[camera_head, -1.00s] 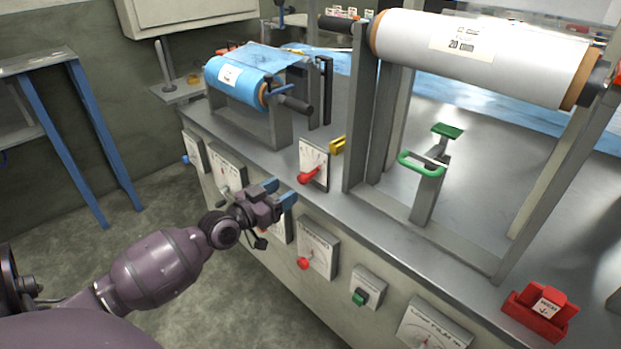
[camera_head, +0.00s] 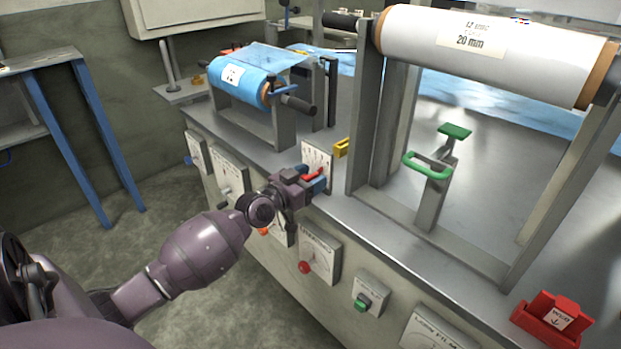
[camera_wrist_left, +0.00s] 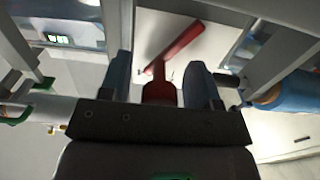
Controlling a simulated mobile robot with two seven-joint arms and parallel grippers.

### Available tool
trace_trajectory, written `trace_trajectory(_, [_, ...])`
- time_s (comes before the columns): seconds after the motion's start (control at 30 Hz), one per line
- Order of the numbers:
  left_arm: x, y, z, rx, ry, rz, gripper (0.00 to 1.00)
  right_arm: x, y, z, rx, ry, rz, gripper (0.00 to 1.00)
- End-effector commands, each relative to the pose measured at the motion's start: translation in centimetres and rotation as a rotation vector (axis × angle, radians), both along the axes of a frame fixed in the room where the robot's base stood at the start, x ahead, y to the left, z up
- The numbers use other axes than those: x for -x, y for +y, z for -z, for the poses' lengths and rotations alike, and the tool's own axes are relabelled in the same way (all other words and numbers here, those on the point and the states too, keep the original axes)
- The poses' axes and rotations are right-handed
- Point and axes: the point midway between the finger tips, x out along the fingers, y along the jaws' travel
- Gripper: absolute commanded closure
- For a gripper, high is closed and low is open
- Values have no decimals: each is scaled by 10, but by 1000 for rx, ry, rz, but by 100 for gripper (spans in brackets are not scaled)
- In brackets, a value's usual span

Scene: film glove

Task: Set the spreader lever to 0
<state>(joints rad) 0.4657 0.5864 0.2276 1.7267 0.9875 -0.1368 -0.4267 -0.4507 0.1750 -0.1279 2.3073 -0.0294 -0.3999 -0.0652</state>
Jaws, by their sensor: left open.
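A red lever (camera_head: 313,175) sits on a white marked plate (camera_head: 317,156) standing at the front edge of the machine table. It also shows in the left wrist view (camera_wrist_left: 178,46), slanting up to the right, with its red knob end (camera_wrist_left: 159,88) between my fingers. I cannot read the plate's marks. My left gripper (camera_head: 318,182) is open, with its blue fingers on either side of the knob end; in the left wrist view (camera_wrist_left: 160,78) a gap shows beside the knob. Part of the lever and plate is hidden behind my gripper. My right gripper is not in view.
A blue film roll (camera_head: 240,80) stands behind on the left, a large white roll (camera_head: 490,50) on the right. Several dial plates line the front panel.

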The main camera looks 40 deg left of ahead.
Motion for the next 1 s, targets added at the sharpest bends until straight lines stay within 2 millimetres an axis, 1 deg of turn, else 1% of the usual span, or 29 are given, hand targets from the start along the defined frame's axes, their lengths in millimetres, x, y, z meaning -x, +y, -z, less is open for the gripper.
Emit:
trace_trajectory(0.07, [0,0,0,0,0,0,44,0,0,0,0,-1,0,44])
trace_trajectory(0.1, [0,0,0,0,0,0,47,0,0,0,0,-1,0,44])
trace_trajectory(0.4, [0,0,0,-1,0,0,92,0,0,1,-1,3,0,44])
trace_trajectory(0.73, [0,2,-2,48,4,0,92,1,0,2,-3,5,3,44])
trace_trajectory(0.87, [0,5,-4,115,8,0,92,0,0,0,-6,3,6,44])
trace_trajectory(1.0, [-1,9,-6,223,17,0,92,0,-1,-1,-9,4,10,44])
